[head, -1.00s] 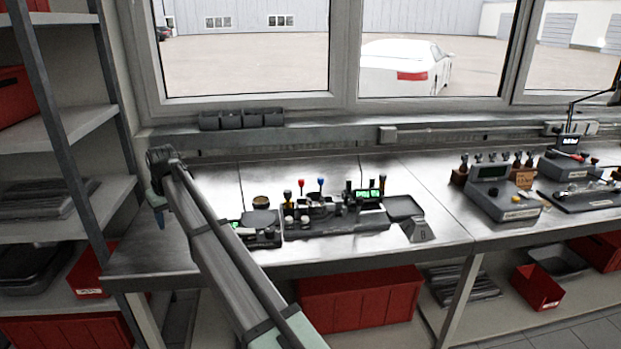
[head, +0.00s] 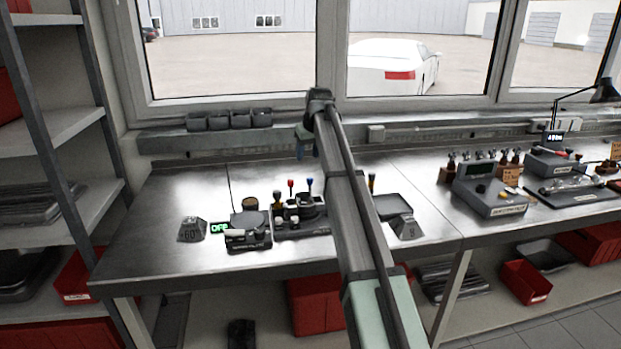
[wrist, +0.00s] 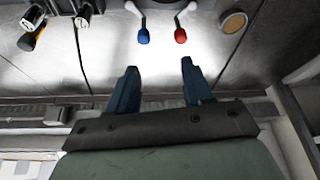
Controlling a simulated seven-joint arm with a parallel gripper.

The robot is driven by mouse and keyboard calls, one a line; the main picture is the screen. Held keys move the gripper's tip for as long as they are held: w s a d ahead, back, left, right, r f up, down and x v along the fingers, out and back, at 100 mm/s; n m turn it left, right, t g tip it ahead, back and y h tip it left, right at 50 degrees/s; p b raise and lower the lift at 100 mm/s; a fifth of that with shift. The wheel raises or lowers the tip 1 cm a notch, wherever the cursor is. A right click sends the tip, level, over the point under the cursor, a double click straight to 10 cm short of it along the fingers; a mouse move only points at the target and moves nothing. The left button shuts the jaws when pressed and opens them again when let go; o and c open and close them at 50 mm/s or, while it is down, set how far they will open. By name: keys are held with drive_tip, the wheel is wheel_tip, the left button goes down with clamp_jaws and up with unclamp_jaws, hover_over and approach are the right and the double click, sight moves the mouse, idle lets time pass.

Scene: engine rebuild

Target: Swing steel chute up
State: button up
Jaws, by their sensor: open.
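I cannot pick out a steel chute for certain in either view. The bench fixture (head: 300,230) stands at mid-bench, partly hidden behind my arm. A red-knobbed lever (head: 291,184) and a blue-knobbed lever (head: 309,183) rise at its back. In the wrist view the blue knob (wrist: 143,36) and the red knob (wrist: 181,36) lie just beyond my fingertips, apart from them. My gripper (head: 305,148) hangs above the back of the bench, fingers down. In the wrist view my gripper (wrist: 158,74) is open, with nothing between its fingers.
Right are a dark tray (head: 391,206) and another wedge block (head: 407,226). A grey console (head: 490,192) stands farther right. The bench's left end is clear.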

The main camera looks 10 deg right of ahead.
sight(310, 178)
drive_tip(key=d+x, duration=0.1)
drive_tip(key=x, duration=0.3)
drive_tip(key=d+x, duration=0.1)
drive_tip(key=x, duration=0.3)
drive_tip(key=d+x, duration=0.1)
drive_tip(key=x, duration=0.4)
drive_tip(key=shift+w, duration=0.25)
clamp_jaws()
